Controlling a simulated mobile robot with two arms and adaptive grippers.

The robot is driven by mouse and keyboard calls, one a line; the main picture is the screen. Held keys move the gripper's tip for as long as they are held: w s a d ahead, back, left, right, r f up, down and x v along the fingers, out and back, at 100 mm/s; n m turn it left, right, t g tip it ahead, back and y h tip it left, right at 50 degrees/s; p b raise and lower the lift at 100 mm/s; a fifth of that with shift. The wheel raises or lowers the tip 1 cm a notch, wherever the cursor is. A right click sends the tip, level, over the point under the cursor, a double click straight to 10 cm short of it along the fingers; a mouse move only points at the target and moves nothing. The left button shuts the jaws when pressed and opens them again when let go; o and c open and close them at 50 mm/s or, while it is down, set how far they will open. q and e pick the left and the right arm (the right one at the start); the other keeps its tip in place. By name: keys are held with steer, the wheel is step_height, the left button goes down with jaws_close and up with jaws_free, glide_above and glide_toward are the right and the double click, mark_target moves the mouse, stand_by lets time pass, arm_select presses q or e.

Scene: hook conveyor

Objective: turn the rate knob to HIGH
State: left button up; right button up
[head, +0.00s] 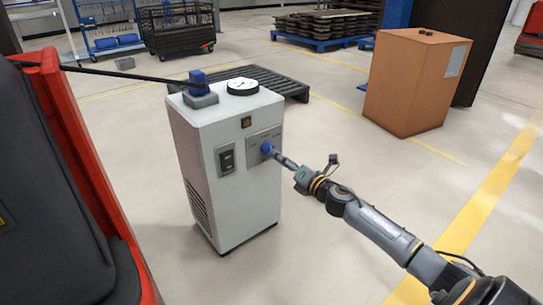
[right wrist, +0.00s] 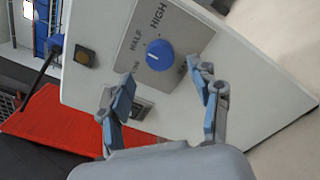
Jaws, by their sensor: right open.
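The rate knob is a round blue dial on a grey plate on the front of a white cabinet. It shows in the head view (head: 266,148) and in the right wrist view (right wrist: 160,55). The plate (right wrist: 182,22) carries the words HIGH and HALF and other lettering partly hidden or too small to read. A small pale mark shows on the knob's left side, towards HALF; its exact setting is hard to tell. My right gripper (right wrist: 163,86) is open, its blue-padded fingers apart, with the knob ahead between them. I cannot tell whether it touches. My left gripper is not in view.
The white cabinet (head: 238,195) has a black switch (head: 226,158) left of the plate and a gauge (head: 242,87) on top. A red-edged dark object (head: 78,150) stands at left. A dark pallet (head: 270,82) lies behind; an orange box (head: 408,90) stands right.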

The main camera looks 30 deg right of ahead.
mark_target(268, 149)
steer(key=shift+w+a+b, duration=0.2)
steer(key=shift+w+b, duration=0.45)
steer(key=shift+w, duration=2.2)
steer(key=c, duration=1.2)
